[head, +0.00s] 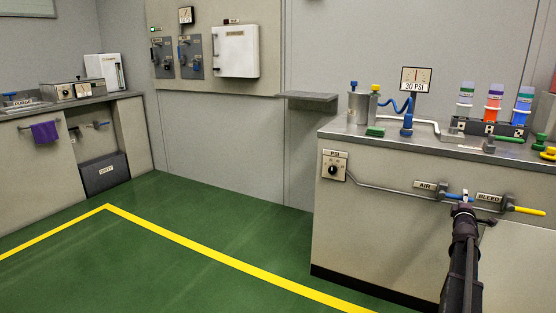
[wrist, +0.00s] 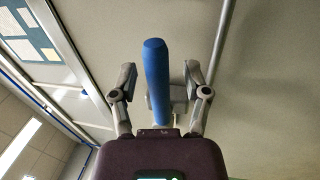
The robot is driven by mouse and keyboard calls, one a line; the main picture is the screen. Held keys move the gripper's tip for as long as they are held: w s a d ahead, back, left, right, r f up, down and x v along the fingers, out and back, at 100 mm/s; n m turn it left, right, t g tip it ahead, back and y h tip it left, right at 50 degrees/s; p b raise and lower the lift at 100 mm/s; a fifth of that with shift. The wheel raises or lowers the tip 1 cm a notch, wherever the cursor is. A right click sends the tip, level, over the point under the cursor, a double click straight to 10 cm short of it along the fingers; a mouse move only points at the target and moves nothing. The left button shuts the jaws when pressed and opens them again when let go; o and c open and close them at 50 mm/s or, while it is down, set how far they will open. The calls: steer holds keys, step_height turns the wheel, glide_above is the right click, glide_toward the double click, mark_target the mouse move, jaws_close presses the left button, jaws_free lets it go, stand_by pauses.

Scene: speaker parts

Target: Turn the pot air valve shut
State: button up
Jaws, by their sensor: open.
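The pot air valve's blue handle (head: 453,196) is on the pipe along the front of the right bench, beside the AIR label (head: 426,186). In the head view the handle looks roughly horizontal, partly hidden by my gripper (head: 464,201). In the wrist view the blue handle (wrist: 157,75) stands lengthwise between the two fingers of my gripper (wrist: 161,78). The fingers are open, with a visible gap on each side of the handle. The grey valve body (wrist: 180,92) shows behind it.
The BLEED valve's yellow handle (head: 528,211) is close on the right of my gripper. A PSI regulator knob (head: 333,170) is at the left of the same bench front. Bottles (head: 494,101) and a pot (head: 358,106) stand on top. Green floor (head: 200,225) is clear to the left.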

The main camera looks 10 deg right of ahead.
steer(key=a+f+m+g+y+p, duration=0.2)
steer(key=a+f+m, duration=0.1)
steer(key=a, duration=0.9)
steer(key=a+f+m+g+y+p, duration=0.2)
steer(key=a+f+g+y, duration=0.15)
steer(key=a, duration=0.95)
steer(key=a+f+m+g+y+p, duration=0.2)
steer(key=a+f+m, duration=0.1)
steer(key=a, duration=0.9)
steer(key=s+a+f+m+g+y+p, duration=0.1)
steer(key=s+a+g+y, duration=0.1)
steer(key=s+a, duration=0.55)
steer(key=s+a+f+g+y+p, duration=0.1)
steer(key=s+a+g, duration=0.25)
steer(key=a, duration=0.75)
steer(key=s+a+f+m+g+y+p, duration=0.1)
steer(key=s+a+g+y+p, duration=0.1)
steer(key=s+a, duration=0.6)
steer(key=a+r+p, duration=0.3)
steer(key=r+p, duration=3.4)
steer(key=r, duration=0.1)
steer(key=shift+g+p, duration=0.3)
steer(key=shift+p, duration=0.1)
steer(key=shift+a, duration=0.1)
